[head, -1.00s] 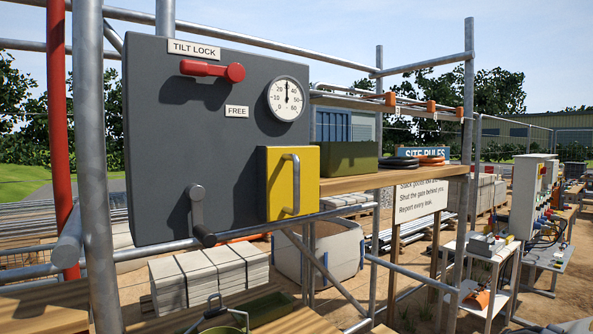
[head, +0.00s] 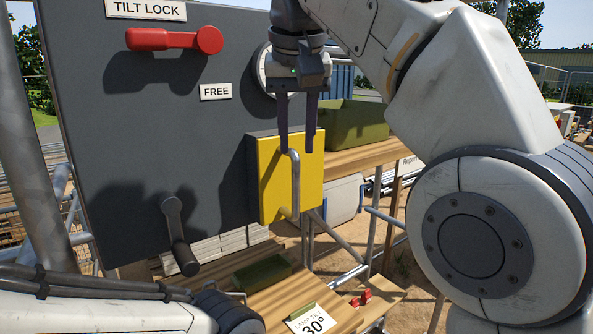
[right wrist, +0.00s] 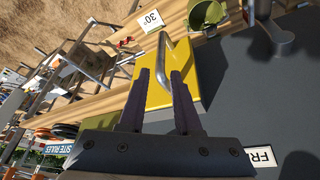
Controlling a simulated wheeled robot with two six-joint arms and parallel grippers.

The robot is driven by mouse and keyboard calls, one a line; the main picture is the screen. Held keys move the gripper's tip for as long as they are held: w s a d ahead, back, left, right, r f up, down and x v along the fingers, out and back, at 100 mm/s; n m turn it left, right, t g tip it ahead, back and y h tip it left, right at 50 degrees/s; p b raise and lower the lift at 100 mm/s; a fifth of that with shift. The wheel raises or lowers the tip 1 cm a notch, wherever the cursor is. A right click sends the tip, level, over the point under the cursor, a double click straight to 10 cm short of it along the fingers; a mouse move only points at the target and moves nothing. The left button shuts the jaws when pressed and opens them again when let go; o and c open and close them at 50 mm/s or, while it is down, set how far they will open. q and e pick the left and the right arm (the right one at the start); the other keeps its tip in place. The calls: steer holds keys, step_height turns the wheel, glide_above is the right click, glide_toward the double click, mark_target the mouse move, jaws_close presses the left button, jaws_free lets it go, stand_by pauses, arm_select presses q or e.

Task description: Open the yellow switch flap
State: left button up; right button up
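The yellow switch flap (head: 270,188) is closed on the lower right of the dark grey panel (head: 100,130), with a grey bar handle (head: 295,182) on its front. My right gripper (head: 297,150) points down at the top of the handle, its two dark fingers apart. In the right wrist view the flap (right wrist: 190,88) lies ahead, and the handle (right wrist: 163,55) shows beyond the fingertips of the open right gripper (right wrist: 162,72), roughly in line with the gap. I cannot tell whether the fingers touch it. My left gripper is not in view; part of my left arm shows at lower left.
The panel carries a red lever (head: 175,40), a grey crank handle (head: 175,235) and a gauge (head: 264,70) partly hidden by my right arm. A green bin (head: 350,124) stands on a shelf to the right. A card marked 30° (head: 312,320) is below.

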mark_target(295, 183)
steer(key=shift+w+f, duration=0.15)
steer(key=shift+f, duration=0.05)
steer(key=b+x, duration=0.2)
steer(key=x, duration=0.7)
steer(key=shift+w+a+f, duration=0.1)
steer(key=shift+w+f, duration=0.05)
steer(key=shift+f, duration=0.2)
jaws_close()
stand_by(0.9)
